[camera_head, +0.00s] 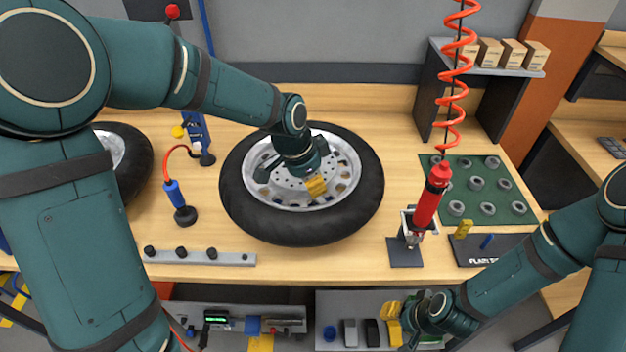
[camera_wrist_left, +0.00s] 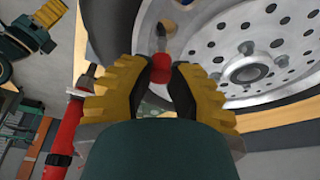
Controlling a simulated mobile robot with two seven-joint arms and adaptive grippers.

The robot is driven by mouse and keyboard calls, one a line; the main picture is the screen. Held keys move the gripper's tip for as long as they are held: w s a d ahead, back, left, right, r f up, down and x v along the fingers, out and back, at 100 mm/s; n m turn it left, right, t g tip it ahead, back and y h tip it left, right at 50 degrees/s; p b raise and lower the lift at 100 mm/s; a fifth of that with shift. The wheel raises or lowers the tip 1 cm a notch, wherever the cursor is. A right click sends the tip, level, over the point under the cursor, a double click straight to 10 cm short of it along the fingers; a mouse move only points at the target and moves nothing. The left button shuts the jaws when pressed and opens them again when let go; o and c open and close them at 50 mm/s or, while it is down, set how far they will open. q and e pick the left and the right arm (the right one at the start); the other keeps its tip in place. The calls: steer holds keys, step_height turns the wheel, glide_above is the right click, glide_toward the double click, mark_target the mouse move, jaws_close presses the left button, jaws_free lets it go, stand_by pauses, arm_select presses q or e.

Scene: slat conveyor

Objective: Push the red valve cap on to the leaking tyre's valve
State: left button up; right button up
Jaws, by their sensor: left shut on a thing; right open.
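My left gripper (camera_head: 316,187) is over the rim of the tyre (camera_head: 270,226) that lies flat in the middle of the bench. In the left wrist view its yellow fingertips (camera_wrist_left: 160,75) are shut on the red valve cap (camera_wrist_left: 160,68). A small dark stem-like part (camera_wrist_left: 170,28) shows just beyond the cap by the silver rim (camera_wrist_left: 215,50); I cannot tell whether they touch. In the head view the cap is hidden by the gripper. My right gripper (camera_head: 393,322) is open and empty, low in front of the bench.
Another tyre (camera_head: 135,165) lies at the left. A blue tool (camera_head: 175,195) with a red hose stands beside the middle tyre. A red screwdriver (camera_head: 430,200) hangs on a coiled hose at the right, near a green mat (camera_head: 480,165). A grey strip (camera_head: 200,257) lies at the front edge.

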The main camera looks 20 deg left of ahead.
arm_select(q)
steer(key=shift+f+b, duration=0.65)
steer(key=shift+f, duration=0.15)
stand_by(0.7)
steer(key=o, duration=0.8)
steer(key=shift+c, duration=0.2)
step_height(320, 180, up, 11)
steer(key=p, duration=0.7)
steer(key=shift+p, duration=0.4)
